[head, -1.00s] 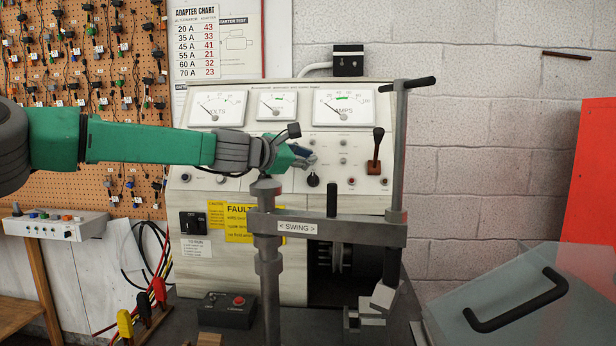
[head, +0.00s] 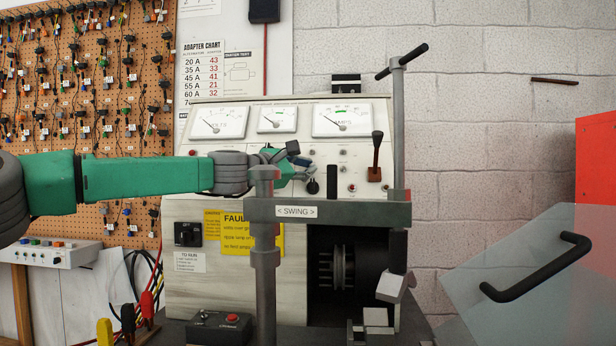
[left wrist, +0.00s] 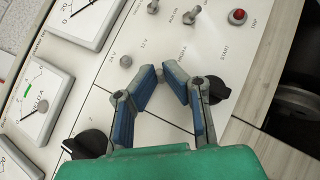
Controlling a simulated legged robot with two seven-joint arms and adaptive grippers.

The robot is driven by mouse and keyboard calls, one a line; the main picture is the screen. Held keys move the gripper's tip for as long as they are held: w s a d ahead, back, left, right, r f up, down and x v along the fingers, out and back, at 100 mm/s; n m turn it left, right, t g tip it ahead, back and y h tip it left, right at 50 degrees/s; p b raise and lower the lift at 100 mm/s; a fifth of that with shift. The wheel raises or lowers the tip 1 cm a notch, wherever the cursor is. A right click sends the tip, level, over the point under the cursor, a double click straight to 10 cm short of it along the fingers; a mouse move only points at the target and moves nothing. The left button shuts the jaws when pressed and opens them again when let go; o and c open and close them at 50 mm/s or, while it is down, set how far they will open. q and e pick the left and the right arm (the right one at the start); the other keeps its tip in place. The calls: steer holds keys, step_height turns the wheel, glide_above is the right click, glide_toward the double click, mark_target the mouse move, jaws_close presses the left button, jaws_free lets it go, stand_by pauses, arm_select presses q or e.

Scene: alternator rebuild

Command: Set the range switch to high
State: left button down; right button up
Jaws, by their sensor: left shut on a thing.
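The test bench's control panel (head: 355,160) carries dials, small toggles and knobs. My left gripper (head: 308,172) is at the panel below the meters, its arm coming in from the left. In the left wrist view its two blue-grey fingers (left wrist: 161,76) close together at the tips on a small metal toggle, taken as the range switch (left wrist: 161,75). The fingers mostly cover the switch, and its setting cannot be read. A black knob (left wrist: 216,90) lies just right of the fingers, another (left wrist: 88,145) lower left. My right gripper is not in view.
A grey clamp frame with a "SWING" bar (head: 350,211) stands in front of the panel, close below my left gripper. A brown-based lever (head: 375,160) is to the right. A clear guard with a black handle (head: 537,268) is at the lower right.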

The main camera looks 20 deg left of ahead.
arm_select(q)
steer(key=shift+f, duration=0.3)
steer(key=c, duration=2)
jaws_free()
steer(key=shift+a, duration=0.15)
steer(key=shift+s, duration=0.1)
steer(key=v, duration=1.1)
steer(key=shift+s+a+r, duration=0.1)
steer(key=shift+s+a, duration=0.1)
steer(key=shift+s, duration=0.1)
steer(key=shift+r, duration=0.1)
